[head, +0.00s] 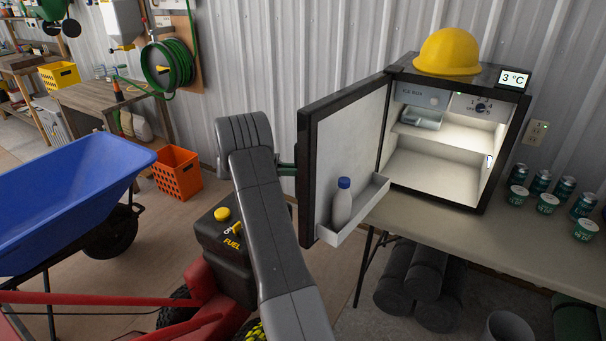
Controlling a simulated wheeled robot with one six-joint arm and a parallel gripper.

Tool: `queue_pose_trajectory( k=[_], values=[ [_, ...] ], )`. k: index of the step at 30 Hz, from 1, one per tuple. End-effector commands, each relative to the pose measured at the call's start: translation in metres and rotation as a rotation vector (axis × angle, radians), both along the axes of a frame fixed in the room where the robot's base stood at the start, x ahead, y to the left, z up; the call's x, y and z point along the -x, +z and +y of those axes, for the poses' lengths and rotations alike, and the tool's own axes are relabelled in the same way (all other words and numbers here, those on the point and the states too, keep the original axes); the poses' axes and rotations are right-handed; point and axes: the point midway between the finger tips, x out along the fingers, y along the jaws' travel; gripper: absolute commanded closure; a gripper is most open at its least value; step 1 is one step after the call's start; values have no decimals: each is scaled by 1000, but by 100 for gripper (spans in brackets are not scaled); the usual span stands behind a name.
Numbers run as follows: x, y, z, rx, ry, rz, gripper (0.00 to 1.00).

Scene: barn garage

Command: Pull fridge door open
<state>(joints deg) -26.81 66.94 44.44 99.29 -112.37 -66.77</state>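The small black fridge (393,69) stands on a table by the wall. Its door (345,145) is swung wide open to the left, with the white inner side facing me. A white bottle with a blue cap (342,203) stands in the door shelf. The lit interior (440,165) shows shelves, an ice box and a dial. My grey arm reaches up just left of the door's outer edge. A small dark green piece (287,168) shows between arm and door; I cannot tell what it is. My gripper is hidden behind my arm and the door.
A yellow hard hat (448,52) and a temperature display (513,77) sit on the fridge. Cans and tubs (547,203) stand on the table (480,240) at right. A blue wheelbarrow (75,200), orange crate (178,174) and black fuel container (228,245) are at left.

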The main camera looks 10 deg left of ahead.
Motion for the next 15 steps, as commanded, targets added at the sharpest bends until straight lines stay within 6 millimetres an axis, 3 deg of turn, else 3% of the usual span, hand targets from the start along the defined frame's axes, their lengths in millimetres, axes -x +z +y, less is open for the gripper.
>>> queue_pose_trajectory(
  k=[15],
  values=[
    [-15, 2, 13, 2, -37, -3, 100]
  ],
)
